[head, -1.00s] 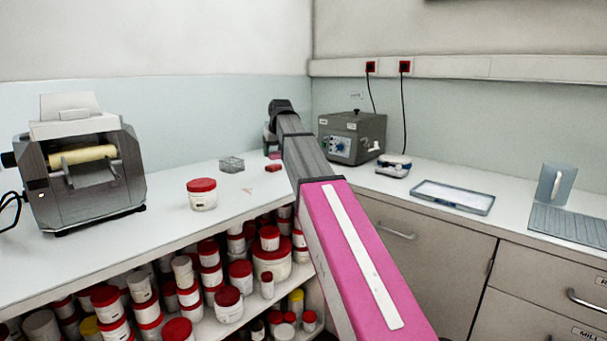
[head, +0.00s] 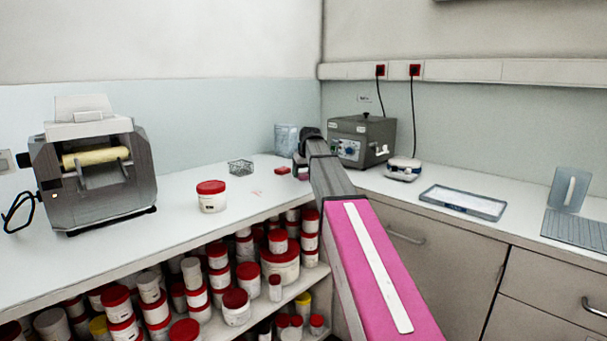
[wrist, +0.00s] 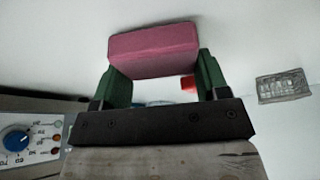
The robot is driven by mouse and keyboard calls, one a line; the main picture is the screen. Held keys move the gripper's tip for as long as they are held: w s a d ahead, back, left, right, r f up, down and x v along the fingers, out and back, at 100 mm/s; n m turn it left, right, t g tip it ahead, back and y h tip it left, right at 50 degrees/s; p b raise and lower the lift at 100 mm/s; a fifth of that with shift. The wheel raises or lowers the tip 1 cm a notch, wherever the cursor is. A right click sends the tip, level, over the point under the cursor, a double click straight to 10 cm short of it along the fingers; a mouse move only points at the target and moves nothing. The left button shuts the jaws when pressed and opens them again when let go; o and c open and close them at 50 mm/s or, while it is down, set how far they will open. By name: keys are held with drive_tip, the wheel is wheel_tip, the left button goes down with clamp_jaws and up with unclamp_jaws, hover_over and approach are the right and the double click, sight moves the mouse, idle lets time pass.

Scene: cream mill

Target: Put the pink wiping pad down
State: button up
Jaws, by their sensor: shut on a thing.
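The pink wiping pad (wrist: 153,50) is a block held between the two green fingers of my gripper (wrist: 158,68) in the wrist view. My gripper is shut on it, over the white counter. In the head view my arm reaches to the back corner of the counter (head: 160,207), and its dark wrist hides most of the gripper and pad. I cannot tell whether the pad touches the counter.
A red block (head: 283,170) lies just left of my gripper, and a wire basket (head: 240,167) further left. A clear container (head: 286,139) stands behind. A grey control box (head: 362,140) is close right. A red-lidded jar (head: 211,196) stands nearer; counter around it is clear.

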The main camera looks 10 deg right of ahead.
drive_tip(key=shift+f, duration=0.2)
drive_tip(key=o, duration=1)
drive_tip(key=shift+f, duration=0.1)
drive_tip(key=shift+c, duration=0.2)
drive_tip(key=v, duration=1.2)
